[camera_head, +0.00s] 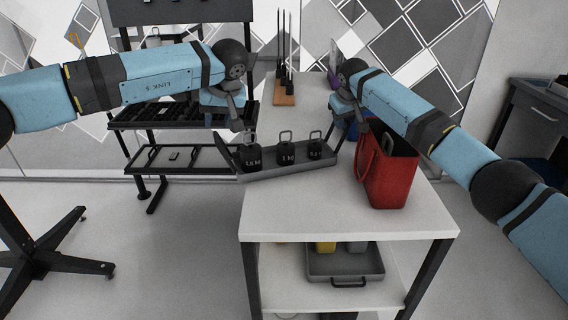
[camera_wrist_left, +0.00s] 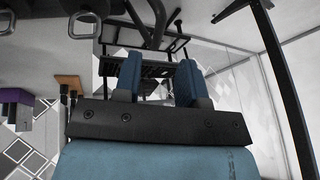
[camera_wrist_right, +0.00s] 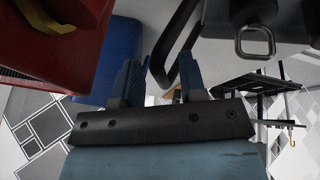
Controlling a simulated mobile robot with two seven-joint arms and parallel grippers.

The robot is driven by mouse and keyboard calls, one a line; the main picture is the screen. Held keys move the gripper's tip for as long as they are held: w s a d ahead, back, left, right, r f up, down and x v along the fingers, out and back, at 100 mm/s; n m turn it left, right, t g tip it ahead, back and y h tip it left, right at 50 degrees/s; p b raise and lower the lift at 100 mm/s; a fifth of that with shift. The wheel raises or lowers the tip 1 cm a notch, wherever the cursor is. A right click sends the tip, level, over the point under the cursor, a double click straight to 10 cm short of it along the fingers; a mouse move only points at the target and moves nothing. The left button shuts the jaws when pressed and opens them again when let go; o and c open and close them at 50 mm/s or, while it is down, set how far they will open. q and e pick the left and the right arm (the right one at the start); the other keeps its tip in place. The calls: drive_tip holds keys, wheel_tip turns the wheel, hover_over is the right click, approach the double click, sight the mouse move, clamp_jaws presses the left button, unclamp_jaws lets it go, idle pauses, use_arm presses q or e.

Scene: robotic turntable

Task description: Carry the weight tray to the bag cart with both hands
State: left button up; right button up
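The weight tray (camera_head: 290,171) is a shallow dark grey tray with raised dark handles at both ends. It lies slightly askew at the left side of a white-topped cart (camera_head: 330,215), and carries three black weights (camera_head: 286,153) with looped handles. My left gripper (camera_head: 236,118) is just above the tray's left handle; its blue fingers (camera_wrist_left: 158,80) stand apart with background between them. My right gripper (camera_head: 350,118) is by the right handle (camera_wrist_right: 168,55), whose dark bar reaches toward the gap between its parted fingers (camera_wrist_right: 160,80). Whether either touches a handle I cannot tell.
A red bag (camera_head: 388,178) stands close right of the tray, with a blue bag (camera_wrist_right: 108,60) beside it. A wooden stand with upright rods (camera_head: 285,95) is behind. A black rack (camera_head: 180,115) stands left. The cart's front top is clear.

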drive_tip(key=shift+r, duration=0.15)
use_arm(q)
drive_tip(key=v, duration=0.5)
drive_tip(key=shift+s+r, duration=0.1)
drive_tip(key=shift+r, duration=0.05)
use_arm(e)
drive_tip(key=v, duration=1.1)
drive_tip(key=shift+s+r, duration=0.25)
drive_tip(key=shift+r, duration=0.05)
